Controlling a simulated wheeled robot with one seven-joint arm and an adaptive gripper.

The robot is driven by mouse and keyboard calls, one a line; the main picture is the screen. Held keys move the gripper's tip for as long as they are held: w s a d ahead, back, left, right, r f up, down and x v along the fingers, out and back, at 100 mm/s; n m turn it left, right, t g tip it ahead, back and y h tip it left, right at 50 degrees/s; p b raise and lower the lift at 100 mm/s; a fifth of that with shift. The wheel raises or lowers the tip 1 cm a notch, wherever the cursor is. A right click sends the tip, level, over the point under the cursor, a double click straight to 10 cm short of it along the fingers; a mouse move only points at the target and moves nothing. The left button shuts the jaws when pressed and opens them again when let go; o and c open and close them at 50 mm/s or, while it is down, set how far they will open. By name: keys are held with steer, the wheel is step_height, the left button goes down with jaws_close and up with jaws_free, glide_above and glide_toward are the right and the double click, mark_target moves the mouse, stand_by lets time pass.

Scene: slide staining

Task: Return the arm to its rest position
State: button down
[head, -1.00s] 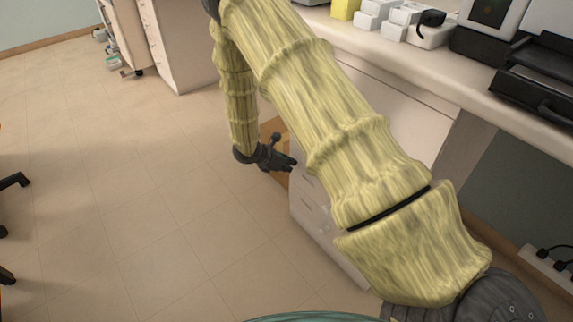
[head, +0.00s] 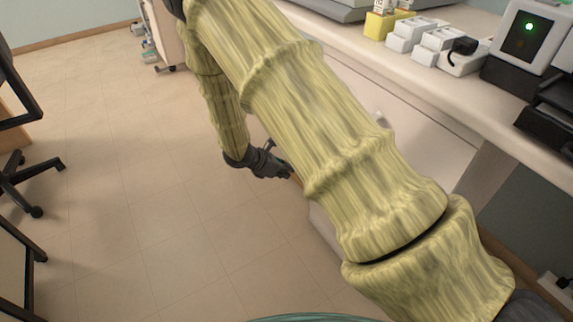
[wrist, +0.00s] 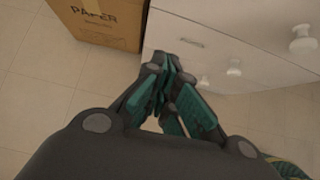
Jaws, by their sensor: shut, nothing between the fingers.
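My arm, in a yellow ribbed sleeve, crosses the head view from the lower right to the top and bends back down. My gripper (head: 286,172) hangs at its end, low over the floor, beside the drawer cabinet under the counter. In the wrist view my gripper (wrist: 170,62) has its teal-padded fingers together with nothing between them. It points toward the white drawer fronts (wrist: 215,55), and the gap to them is hard to judge.
A cardboard box (wrist: 98,22) stands on the floor by the drawers. The counter (head: 400,75) carries a yellow box (head: 383,25), white boxes and a device with a green light (head: 528,40). An office chair (head: 30,175) stands at the left. The floor between is clear.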

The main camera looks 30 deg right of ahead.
steer(key=s+a+f+m+g+y, duration=0.1)
steer(key=s+a+f+m+y, duration=0.3)
steer(key=s, duration=0.5)
steer(key=s+a+f+m+g+y, duration=0.1)
steer(key=s+a+f+m+y, duration=0.1)
steer(key=s+a+f, duration=0.4)
steer(key=s+a+f+m+g+y, duration=0.15)
steer(key=s+f+m, duration=0.35)
steer(key=s, duration=0.6)
steer(key=s+f+m+t+y, duration=0.25)
steer(key=s+m, duration=0.55)
steer(key=s, duration=0.5)
step_height(320, 180, up, 28)
steer(key=h+p, duration=0.1)
steer(key=p, duration=2.6)
steer(key=shift+w+f, duration=0.2)
